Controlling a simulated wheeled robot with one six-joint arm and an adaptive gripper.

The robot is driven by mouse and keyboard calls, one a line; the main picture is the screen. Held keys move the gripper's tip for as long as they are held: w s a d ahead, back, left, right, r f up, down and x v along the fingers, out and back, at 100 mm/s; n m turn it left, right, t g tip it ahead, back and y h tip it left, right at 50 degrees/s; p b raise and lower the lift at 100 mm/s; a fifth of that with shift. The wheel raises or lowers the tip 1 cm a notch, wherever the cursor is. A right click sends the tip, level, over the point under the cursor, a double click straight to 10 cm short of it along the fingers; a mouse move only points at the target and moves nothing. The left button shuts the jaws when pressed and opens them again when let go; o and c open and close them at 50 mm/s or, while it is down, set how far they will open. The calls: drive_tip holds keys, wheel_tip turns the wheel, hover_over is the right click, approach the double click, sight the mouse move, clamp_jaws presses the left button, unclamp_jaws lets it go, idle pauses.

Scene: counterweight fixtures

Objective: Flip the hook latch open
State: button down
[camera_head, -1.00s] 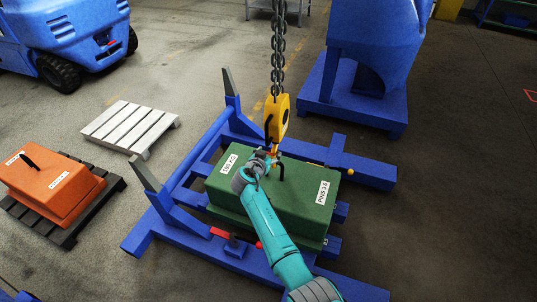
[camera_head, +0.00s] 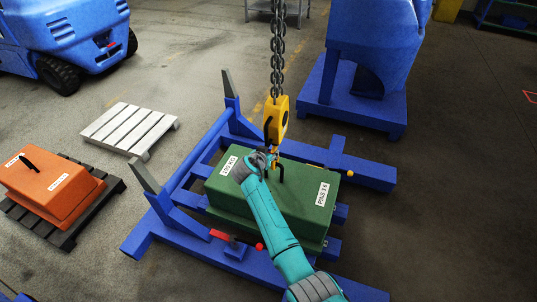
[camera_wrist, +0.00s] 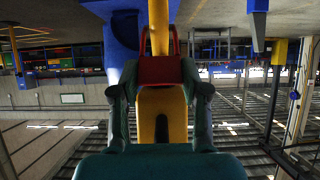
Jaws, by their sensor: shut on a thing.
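The yellow crane hook block (camera_head: 278,118) hangs on a chain above the green counterweight (camera_head: 306,200). It also shows in the wrist view (camera_wrist: 163,103), between my fingers. The red latch (camera_wrist: 160,70) spans the hook between my fingertips. My gripper (camera_head: 271,155) is at the lower end of the hook, just above the counterweight. In the wrist view my gripper (camera_wrist: 160,80) is shut on the red latch. The latch is mostly hidden in the head view. A dark lifting handle (camera_head: 282,170) stands on the counterweight beside my gripper.
The counterweight sits on a blue frame (camera_head: 190,172) with upright posts at the left. An orange weight (camera_head: 50,190) on a dark pallet and a pale pallet (camera_head: 130,130) lie left. A blue machine (camera_head: 370,55) stands behind. The floor at right is clear.

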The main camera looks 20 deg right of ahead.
drive_tip(key=c, duration=0.6)
unclamp_jaws()
drive_tip(key=shift+o, duration=0.2)
drive_tip(key=shift+s, duration=0.1)
drive_tip(key=v, duration=1.2)
drive_tip(key=shift+f, duration=0.1)
